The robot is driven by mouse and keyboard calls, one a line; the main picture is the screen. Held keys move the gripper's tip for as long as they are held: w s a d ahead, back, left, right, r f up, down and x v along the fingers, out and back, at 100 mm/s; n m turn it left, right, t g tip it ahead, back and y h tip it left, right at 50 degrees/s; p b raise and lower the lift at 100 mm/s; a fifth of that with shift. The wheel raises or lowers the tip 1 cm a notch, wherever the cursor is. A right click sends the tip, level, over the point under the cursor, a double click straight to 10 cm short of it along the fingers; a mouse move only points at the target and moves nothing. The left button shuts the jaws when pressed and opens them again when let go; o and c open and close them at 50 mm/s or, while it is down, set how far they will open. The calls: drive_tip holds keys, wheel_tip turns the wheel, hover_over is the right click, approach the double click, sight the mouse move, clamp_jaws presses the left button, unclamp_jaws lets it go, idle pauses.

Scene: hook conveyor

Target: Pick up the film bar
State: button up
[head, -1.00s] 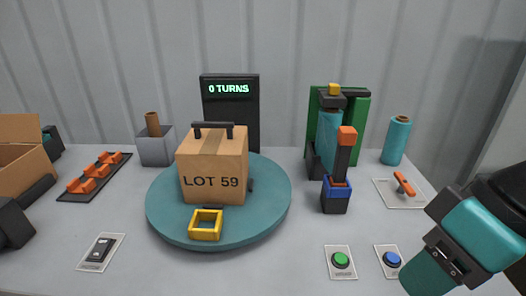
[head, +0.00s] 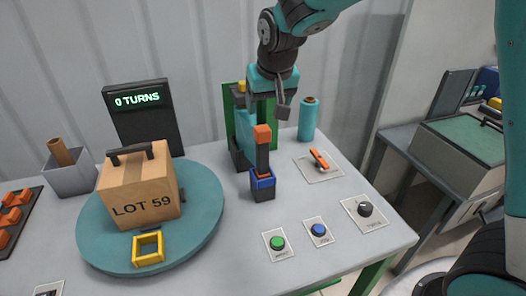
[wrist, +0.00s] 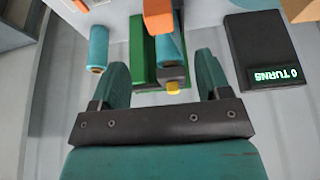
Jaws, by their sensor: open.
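No part is labelled as the film bar. A dark upright bar with an orange top (head: 262,137) stands in a blue-rimmed dark holder (head: 263,187), in front of a green stand with a teal film roll (head: 245,132). The orange block also shows at the top of the wrist view (wrist: 158,14), with the teal film (wrist: 170,46) beside it. My gripper (head: 268,106) is above and behind the orange top, apart from it as far as I can tell. Its two fingers are spread in the wrist view (wrist: 161,72), with nothing held between them.
A box marked LOT 59 (head: 138,190) and a yellow square frame (head: 147,250) are on a teal turntable (head: 205,222) at left. A teal roll (head: 307,120) and an orange-handled switch (head: 319,158) stand at right. Green (head: 278,242) and blue (head: 319,230) buttons are in front.

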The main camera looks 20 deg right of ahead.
sight(263, 129)
drive_tip(key=p+x, duration=0.1)
drive_tip(key=x, duration=0.6)
drive_tip(key=shift+f+p, duration=0.2)
drive_tip(key=shift+p, duration=0.1)
drive_tip(key=shift+p+x, duration=1.3)
drive_tip(key=shift+x, duration=1.35)
drive_tip(key=shift+s+f, duration=0.1)
drive_tip(key=shift+s, duration=0.05)
clamp_jaws()
